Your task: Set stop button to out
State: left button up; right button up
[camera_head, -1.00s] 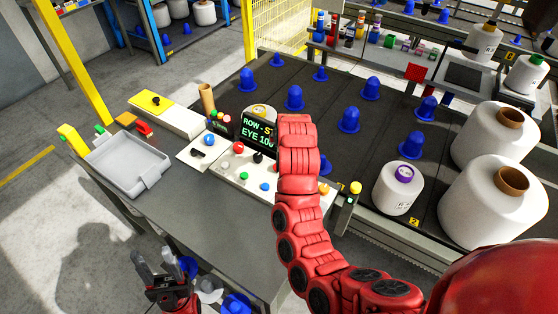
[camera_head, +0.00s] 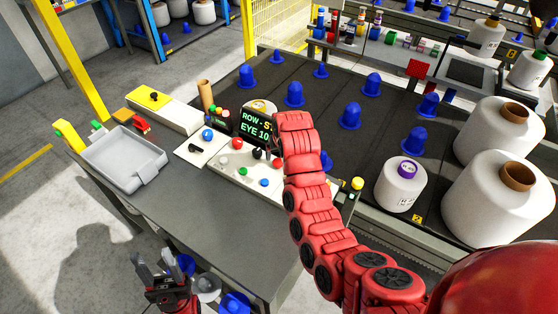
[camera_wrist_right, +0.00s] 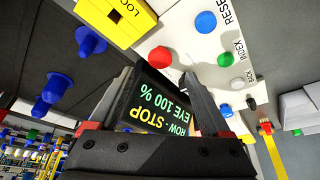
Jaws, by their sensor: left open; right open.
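The control panel (camera_head: 225,160) is a pale board with coloured buttons beside a dark display (camera_head: 258,131). A red button (camera_head: 238,143) sits near the display; a round red button also shows in the right wrist view (camera_wrist_right: 160,57), just beyond my fingertips. No stop label is readable on any button. The display reads ROW - STOP, EYE 100 % in the wrist view (camera_wrist_right: 140,105). My right gripper (camera_wrist_right: 156,74) is open and empty, its fingers on either side of the display; my arm hides it in the head view. My left gripper (camera_head: 158,264) is open and empty beside the bench's front.
A blue RESET button (camera_wrist_right: 205,21) and a green INDEX button (camera_wrist_right: 225,60) stand near the red one. A yellow box (camera_wrist_right: 115,18) is at the top. A grey tray (camera_head: 148,178) lies left. Blue cones (camera_head: 350,115) and white bobbins (camera_head: 401,185) stand behind and to the right.

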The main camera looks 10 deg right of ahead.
aim_at(279, 162)
jog(key=shift+p+x, duration=0.45)
jog(key=shift+x, duration=2.45)
grip_shut()
